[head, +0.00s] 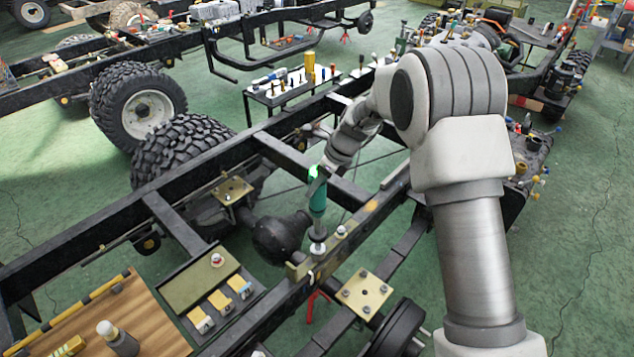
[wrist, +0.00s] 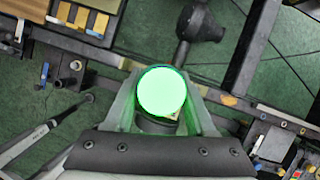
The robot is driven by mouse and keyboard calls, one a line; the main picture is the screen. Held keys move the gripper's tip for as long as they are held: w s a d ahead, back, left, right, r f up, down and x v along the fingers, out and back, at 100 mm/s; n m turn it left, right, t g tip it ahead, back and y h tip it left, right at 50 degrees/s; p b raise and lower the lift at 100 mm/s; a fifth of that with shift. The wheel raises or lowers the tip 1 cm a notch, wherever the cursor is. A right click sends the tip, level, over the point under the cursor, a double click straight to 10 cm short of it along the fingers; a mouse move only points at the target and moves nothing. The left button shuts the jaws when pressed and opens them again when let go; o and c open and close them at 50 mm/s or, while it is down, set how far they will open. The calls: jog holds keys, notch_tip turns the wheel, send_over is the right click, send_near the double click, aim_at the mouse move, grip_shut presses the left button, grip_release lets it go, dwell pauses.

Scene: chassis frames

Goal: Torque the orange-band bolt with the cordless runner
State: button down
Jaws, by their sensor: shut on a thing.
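The cordless runner (head: 317,197) is a green upright tool with a grey lower end. My gripper (head: 319,175) is shut around its upper part. A bright green light glows at its top, and it fills the middle of the wrist view as a green disc (wrist: 163,92) between my fingers. The runner's lower end (head: 317,247) is at the near chassis rail, by a brass-coloured bracket. I cannot tell whether it touches a bolt there. A pale-topped bolt (head: 341,232) stands just right of it. No orange band can be made out clearly; the spot under the runner is hidden in the wrist view.
A brass plate with several bolts (head: 364,293) lies to the right on the chassis. A tray (head: 195,285) with yellow-and-white blocks and a wooden bench (head: 150,325) are at lower left. Black rails (head: 175,225) and an axle (head: 280,238) surround the runner. A small tool table (head: 290,88) stands behind.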

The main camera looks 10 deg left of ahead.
aim_at(312, 167)
jog(key=shift+w+r+p, duration=0.1)
jog(key=shift+r+p, duration=0.75)
jog(key=shift+r, duration=0.5)
notch_tip(312, 167, up, 5)
jog(key=p, duration=0.4)
